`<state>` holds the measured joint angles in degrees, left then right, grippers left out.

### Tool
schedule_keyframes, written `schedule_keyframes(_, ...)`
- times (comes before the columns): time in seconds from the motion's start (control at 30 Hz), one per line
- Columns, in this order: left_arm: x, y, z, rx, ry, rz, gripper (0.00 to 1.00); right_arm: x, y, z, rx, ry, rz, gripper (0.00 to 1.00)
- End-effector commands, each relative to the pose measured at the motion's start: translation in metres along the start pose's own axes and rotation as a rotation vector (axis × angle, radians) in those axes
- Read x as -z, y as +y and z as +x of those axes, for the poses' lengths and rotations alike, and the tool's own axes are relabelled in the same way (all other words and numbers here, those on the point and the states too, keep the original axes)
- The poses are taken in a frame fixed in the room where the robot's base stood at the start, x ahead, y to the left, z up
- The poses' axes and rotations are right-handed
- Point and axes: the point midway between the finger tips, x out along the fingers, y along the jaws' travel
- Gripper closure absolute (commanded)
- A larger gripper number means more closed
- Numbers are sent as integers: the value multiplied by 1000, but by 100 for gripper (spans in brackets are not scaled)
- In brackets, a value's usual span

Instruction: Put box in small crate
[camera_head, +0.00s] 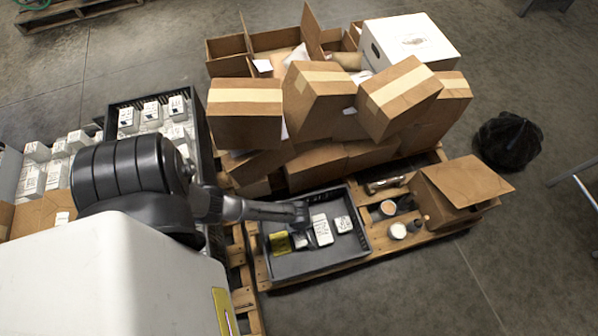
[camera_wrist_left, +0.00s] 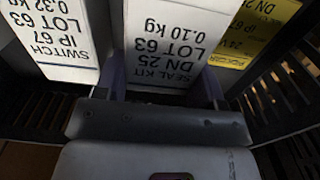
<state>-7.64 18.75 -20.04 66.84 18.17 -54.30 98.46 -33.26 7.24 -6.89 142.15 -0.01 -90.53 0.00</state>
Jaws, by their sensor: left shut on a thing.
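My left gripper (camera_head: 301,216) reaches into the small dark grey crate (camera_head: 322,260). It is shut on a white box (camera_wrist_left: 172,45) labelled SEAL KIT, DN 25, LOT 63, 0.10 kg. In the head view this box (camera_head: 299,241) is small and partly hidden by the gripper. In the wrist view the purple fingers (camera_wrist_left: 165,88) are on both sides of it. A white SWITCH box (camera_wrist_left: 62,35) and a yellow box (camera_wrist_left: 248,35) are beside it, one on each side. Another white box (camera_head: 343,224) lies in the crate. Whether the held box touches the crate floor cannot be told.
The crate is on a wooden pallet (camera_head: 245,300). Cardboard boxes (camera_head: 320,100) are piled behind it. An open carton (camera_head: 458,185) and small tins (camera_head: 398,230) stand to its right. A larger dark crate (camera_head: 198,130) with white boxes is at left. A black bag (camera_head: 508,140) lies on the floor.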

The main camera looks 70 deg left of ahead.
Motion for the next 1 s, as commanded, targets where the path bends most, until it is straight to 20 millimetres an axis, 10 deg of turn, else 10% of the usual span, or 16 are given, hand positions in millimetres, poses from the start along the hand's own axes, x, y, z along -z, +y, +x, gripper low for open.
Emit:
schedule_keyframes(0.63,0,1,29,-1,0,0,62,-7,-4,22,7,0,9,11)
schedule_keyframes(0.67,0,1,29,-1,0,0,35,-6,-4,22,7,0,9,11)
schedule_keyframes(0.7,0,1,28,-1,0,1,31,-6,-4,22,7,0,9,11)
schedule_keyframes(1.0,0,0,27,-1,0,0,26,-6,-3,21,5,0,7,11)
